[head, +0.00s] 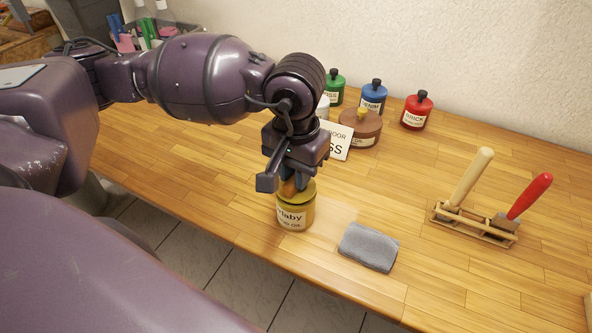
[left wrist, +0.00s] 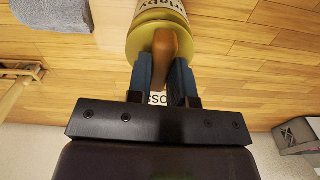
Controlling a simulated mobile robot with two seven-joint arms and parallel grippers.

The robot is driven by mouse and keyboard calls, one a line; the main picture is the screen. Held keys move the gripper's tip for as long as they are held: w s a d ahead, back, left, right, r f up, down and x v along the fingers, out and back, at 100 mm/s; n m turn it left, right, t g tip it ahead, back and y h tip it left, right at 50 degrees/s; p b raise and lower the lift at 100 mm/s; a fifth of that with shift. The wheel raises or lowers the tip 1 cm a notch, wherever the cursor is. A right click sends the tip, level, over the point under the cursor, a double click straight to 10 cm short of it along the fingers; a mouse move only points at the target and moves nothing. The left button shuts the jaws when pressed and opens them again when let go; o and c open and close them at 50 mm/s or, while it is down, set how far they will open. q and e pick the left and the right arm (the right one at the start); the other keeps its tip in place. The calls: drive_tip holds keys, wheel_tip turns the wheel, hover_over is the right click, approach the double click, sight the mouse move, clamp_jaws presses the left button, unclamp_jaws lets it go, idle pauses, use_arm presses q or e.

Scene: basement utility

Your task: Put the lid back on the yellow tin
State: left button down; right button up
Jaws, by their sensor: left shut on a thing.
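The yellow tin (head: 293,216) stands upright near the front edge of the wooden worktop, with a dark-lettered label. Its yellow lid (head: 308,193) is at the tin's top and looks level with it; I cannot tell whether it is fully seated. My left gripper (head: 291,184) points down from above, shut on the lid's brown knob. In the left wrist view the knob (left wrist: 170,45) sits between the blue fingers, with the lid (left wrist: 143,43) and tin (left wrist: 152,4) beyond. My right gripper is not in view.
A grey cloth (head: 368,247) lies right of the tin. A wooden rack (head: 474,223) with two handled tools stands farther right. The worktop between is clear.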

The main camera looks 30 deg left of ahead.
use_arm(q)
drive_tip(key=shift+f, duration=0.1)
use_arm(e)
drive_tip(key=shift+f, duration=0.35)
use_arm(q)
drive_tip(key=shift+b, duration=0.3)
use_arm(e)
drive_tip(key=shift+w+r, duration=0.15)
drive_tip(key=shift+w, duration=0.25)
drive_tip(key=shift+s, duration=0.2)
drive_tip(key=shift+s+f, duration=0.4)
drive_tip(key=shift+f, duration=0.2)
use_arm(q)
drive_tip(key=shift+b, duration=0.35)
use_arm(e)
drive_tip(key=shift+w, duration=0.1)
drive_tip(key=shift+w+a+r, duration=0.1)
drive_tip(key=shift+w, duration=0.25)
